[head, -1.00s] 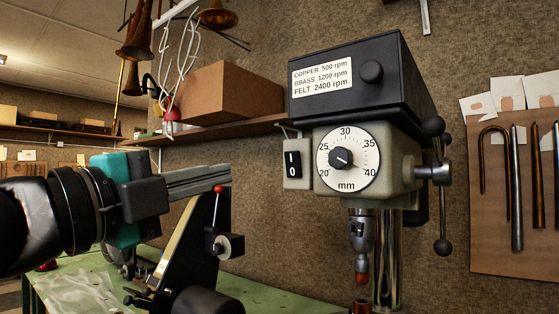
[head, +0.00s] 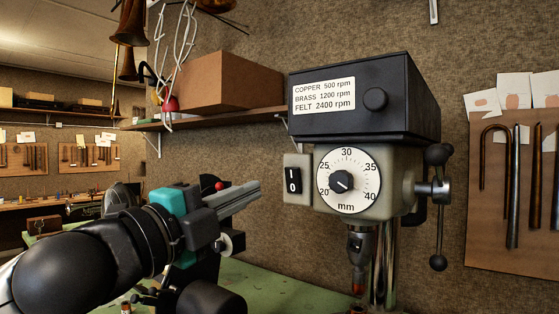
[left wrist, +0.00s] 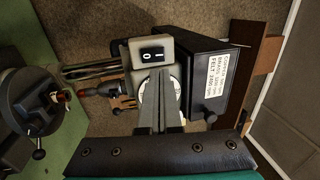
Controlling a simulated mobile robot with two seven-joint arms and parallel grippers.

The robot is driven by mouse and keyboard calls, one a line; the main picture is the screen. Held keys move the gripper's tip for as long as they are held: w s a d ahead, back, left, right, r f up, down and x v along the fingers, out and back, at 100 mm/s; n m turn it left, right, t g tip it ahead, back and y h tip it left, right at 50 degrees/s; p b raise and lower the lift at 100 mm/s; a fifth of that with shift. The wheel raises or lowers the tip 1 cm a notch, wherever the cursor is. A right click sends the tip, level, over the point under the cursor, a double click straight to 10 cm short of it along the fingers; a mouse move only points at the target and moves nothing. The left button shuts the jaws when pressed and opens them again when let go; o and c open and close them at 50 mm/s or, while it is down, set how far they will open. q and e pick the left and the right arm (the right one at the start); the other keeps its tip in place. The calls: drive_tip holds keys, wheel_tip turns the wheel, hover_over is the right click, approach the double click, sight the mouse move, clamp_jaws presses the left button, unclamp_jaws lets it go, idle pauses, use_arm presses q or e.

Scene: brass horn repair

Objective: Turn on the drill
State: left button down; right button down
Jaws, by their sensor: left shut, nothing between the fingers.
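The drill (head: 365,100) stands at the centre right of the head view, with a black top housing, a speed label and a round mm dial (head: 348,180). Its black rocker switch (head: 293,180), marked I and 0, sits on a grey box at the drill's left side. My left gripper (head: 258,187) is shut and empty, pointing at the switch from the left with a gap between them. In the left wrist view the switch (left wrist: 152,54) shows just beyond the shut fingertips (left wrist: 158,75), which cover part of the dial. My right gripper is not in view.
A shelf (head: 215,115) with a cardboard box (head: 228,80) and hanging white cables is behind, above my left arm. A board with metal rods (head: 515,260) hangs at the right. The green bench (head: 275,290) lies below. A dark machine stands under my gripper.

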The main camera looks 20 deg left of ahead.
sight(290, 172)
use_arm(q)
drive_tip(key=p+x, duration=0.3)
drive_tip(key=x, duration=0.4)
drive_tip(key=shift+w+d, duration=0.25)
drive_tip(key=shift+w, duration=0.35)
drive_tip(key=r+p, duration=0.1)
drive_tip(key=p, duration=0.2)
drive_tip(key=shift+w+g, duration=0.1)
drive_tip(key=shift+g, duration=0.2)
drive_tip(key=shift+f, duration=0.25)
